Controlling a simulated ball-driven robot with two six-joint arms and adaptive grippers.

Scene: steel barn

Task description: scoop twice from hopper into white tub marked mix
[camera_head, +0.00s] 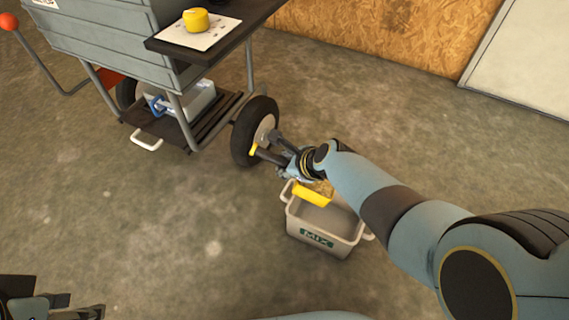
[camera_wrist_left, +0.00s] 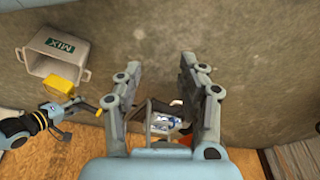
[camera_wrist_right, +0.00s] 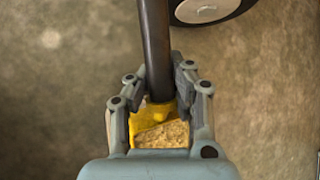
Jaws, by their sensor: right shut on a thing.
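My right gripper (camera_head: 297,166) is shut on the dark handle (camera_wrist_right: 155,50) of a yellow scoop (camera_head: 313,193). The scoop is over the back left part of the white tub marked MIX (camera_head: 318,240), which stands upright on the floor. In the right wrist view, tan grainy feed (camera_wrist_right: 163,134) lies in the scoop. The tub also shows in the left wrist view (camera_wrist_left: 55,67); its inside is partly hidden by the scoop and arm. My left gripper (camera_wrist_left: 165,95) is open and empty, away from the tub. The grey hopper body (camera_head: 100,45) is at the upper left; its inside is out of view.
The hopper's cart has a black wheel (camera_head: 255,130) just left of the tub. A yellow round object (camera_head: 196,20) sits on paper on its side shelf. A clear bin with a blue latch (camera_head: 190,102) is on the lower rack. Bare floor lies left and in front.

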